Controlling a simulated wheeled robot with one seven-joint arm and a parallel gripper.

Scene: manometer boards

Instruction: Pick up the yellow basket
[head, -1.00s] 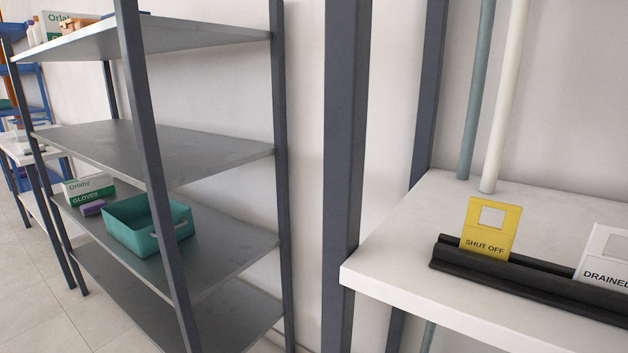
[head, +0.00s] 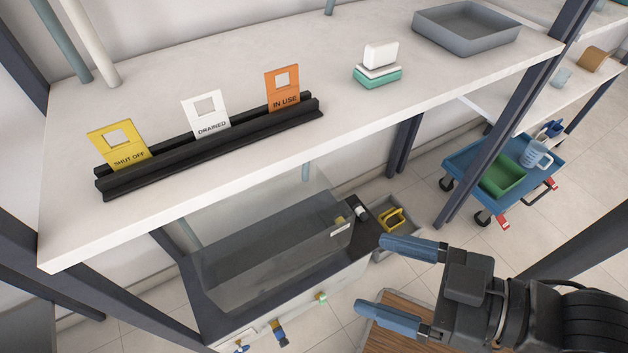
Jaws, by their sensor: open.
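My gripper (head: 372,276) is at the lower right of the head view, its two blue fingers apart with nothing between them. No clear yellow basket shows. A small yellow item (head: 392,218) with a handle-like loop sits in a grey bin (head: 402,246) on the floor, beyond my upper finger. I cannot tell whether it is a basket.
A white shelf holds a black rack (head: 210,148) with yellow, white and orange tags, and a grey tray (head: 466,26). Below is a clear-walled tank (head: 270,255). A blue cart (head: 535,185) carries a green bin (head: 503,178). Dark posts stand between.

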